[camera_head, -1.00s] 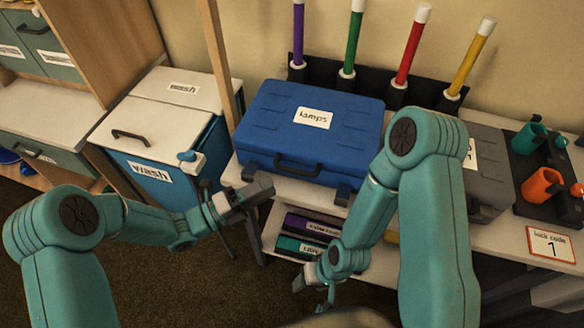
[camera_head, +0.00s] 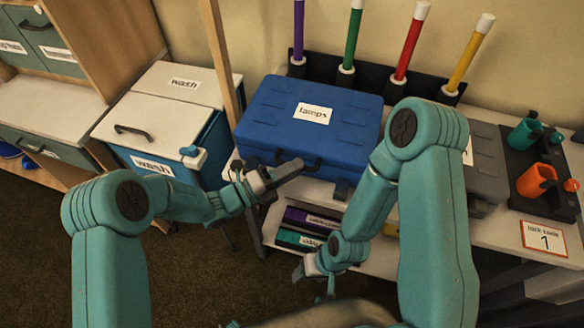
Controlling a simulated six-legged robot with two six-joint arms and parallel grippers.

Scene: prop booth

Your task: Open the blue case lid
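The blue case (camera_head: 308,122) sits shut on the white bench, with a "lamps" label on its lid and a dark handle (camera_head: 312,164) on its front. A dark latch (camera_head: 341,189) shows at its front right; the front left is partly hidden by my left gripper. My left gripper (camera_head: 290,174) is in front of the case's front left, its fingers pointing right near the handle. I cannot tell whether it touches the case or how far its fingers are apart. My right gripper (camera_head: 306,272) hangs low in front of the shelf below the bench, its fingers hard to make out.
Purple, green, red and yellow tubes stand in a dark rack (camera_head: 425,88) behind the case. A grey case (camera_head: 487,165) is to the right, partly behind my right arm. A "wash" bin (camera_head: 165,115) stands left. Binders (camera_head: 310,220) lie on the lower shelf.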

